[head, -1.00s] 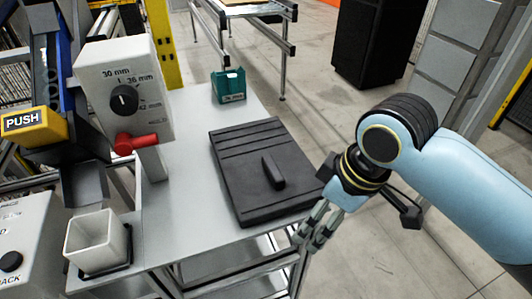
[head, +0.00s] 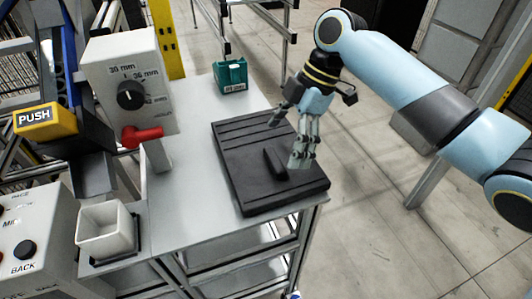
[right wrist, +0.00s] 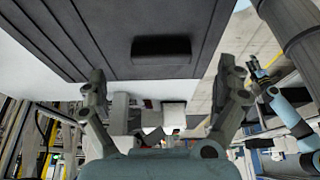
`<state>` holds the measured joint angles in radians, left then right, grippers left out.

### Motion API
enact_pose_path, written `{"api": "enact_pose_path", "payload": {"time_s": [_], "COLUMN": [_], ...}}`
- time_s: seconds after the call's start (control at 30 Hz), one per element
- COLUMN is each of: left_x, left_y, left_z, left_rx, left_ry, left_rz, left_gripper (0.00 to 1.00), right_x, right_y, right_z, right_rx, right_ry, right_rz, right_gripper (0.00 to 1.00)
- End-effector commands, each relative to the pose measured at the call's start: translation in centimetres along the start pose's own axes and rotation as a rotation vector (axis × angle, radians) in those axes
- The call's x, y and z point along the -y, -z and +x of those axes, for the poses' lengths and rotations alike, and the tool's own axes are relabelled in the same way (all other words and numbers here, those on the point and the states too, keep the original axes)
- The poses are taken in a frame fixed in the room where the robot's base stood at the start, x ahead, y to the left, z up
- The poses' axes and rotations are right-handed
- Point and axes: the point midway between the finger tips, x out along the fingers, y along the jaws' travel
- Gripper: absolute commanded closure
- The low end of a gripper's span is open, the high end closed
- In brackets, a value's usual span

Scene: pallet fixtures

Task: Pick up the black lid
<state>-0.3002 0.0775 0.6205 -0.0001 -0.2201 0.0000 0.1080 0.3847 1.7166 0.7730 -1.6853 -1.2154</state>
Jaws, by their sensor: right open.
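The black lid (head: 248,172) lies flat on the grey table, with ridges along its far side and a raised bar handle (head: 275,163) in its middle. My right gripper (head: 287,143) is open and empty above the lid, close to the handle, its fingers pointing down. In the right wrist view the handle (right wrist: 161,49) shows ahead, between the two spread fingers (right wrist: 163,82) and apart from them. At the right of that view a light blue arm, seemingly my left one, shows with a small gripper (right wrist: 258,70) whose opening is too small to tell.
A teal box (head: 230,76) stands at the table's far end. To the left are a dial box (head: 130,70) with a red lever (head: 141,136), a white square cup (head: 105,231) and a yellow PUSH button (head: 45,119). The table between dial box and lid is clear.

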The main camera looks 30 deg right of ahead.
Motion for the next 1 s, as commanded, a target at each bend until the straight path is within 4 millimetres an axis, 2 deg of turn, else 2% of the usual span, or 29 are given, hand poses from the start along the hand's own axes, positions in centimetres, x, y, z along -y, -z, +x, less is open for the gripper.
{"api": "enact_pose_path", "payload": {"time_s": [0.17,0.3,0.57,0.67,1.0], "left_x": [0.1,0.1,0.2,0.2,0.3], "left_y": [0.2,0.2,0.2,0.2,0.2], "left_z": [-1.1,-1.2,-1.1,-1.1,-1.1], "left_rx": [-0.002,-0.002,-0.002,-0.002,-0.001], "left_ry": [0.0,0.001,0.002,0.002,0.002], "left_rz": [0.0,0.0,0.001,0.001,0.001], "left_gripper": [0.6,0.6,0.6,0.6,0.6], "right_x": [0.2,0.2,0.2,0.2,0.2], "right_y": [0.5,0.4,0.2,0.3,0.3], "right_z": [2.6,4.4,4.8,4.8,4.8], "right_rx": [-0.004,-0.001,0.002,0.002,0.001], "right_ry": [0.005,0.002,0.001,0.001,0.001], "right_rz": [0.003,0.002,0.001,0.001,0.001], "right_gripper": [0.0,0.0,0.0,0.1,0.55]}}
